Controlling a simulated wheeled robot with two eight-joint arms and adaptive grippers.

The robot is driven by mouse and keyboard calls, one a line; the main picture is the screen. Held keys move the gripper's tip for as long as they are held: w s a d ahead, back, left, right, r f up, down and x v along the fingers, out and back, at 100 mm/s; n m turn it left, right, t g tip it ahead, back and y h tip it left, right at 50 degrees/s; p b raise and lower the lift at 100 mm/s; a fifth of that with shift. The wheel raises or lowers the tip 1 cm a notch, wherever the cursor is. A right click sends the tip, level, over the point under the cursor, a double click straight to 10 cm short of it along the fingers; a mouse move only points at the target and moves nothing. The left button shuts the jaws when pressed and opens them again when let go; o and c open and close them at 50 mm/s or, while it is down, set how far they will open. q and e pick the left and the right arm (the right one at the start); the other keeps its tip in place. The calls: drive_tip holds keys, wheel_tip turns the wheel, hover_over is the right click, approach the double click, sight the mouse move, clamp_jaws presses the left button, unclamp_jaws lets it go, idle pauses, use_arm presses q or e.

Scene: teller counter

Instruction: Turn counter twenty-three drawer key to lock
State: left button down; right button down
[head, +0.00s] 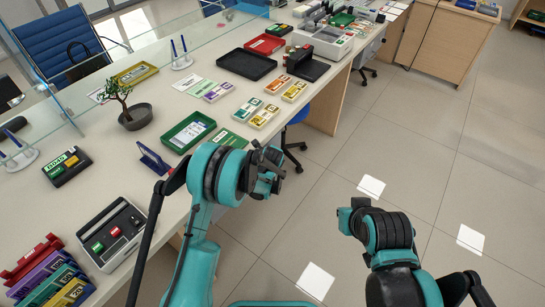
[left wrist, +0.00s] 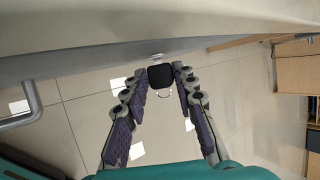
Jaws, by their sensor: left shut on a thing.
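In the left wrist view, a drawer key (left wrist: 160,76) with a black square head and a small metal ring is at a silver lock (left wrist: 157,58) on the pale counter face (left wrist: 90,60). My left gripper (left wrist: 161,80) is shut on the key head, one fingertip on each side. In the head view my left gripper (head: 268,172) is at the front edge of the counter, and the key is hidden. My right gripper (head: 350,214) is over the floor, away from the counter; its fingers are too unclear to judge.
A grey bar handle (left wrist: 35,110) is at the left of the wrist view.

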use_arm(q)
drive_tip(key=c, duration=1.2)
unclamp_jaws()
drive_tip(key=v, duration=1.2)
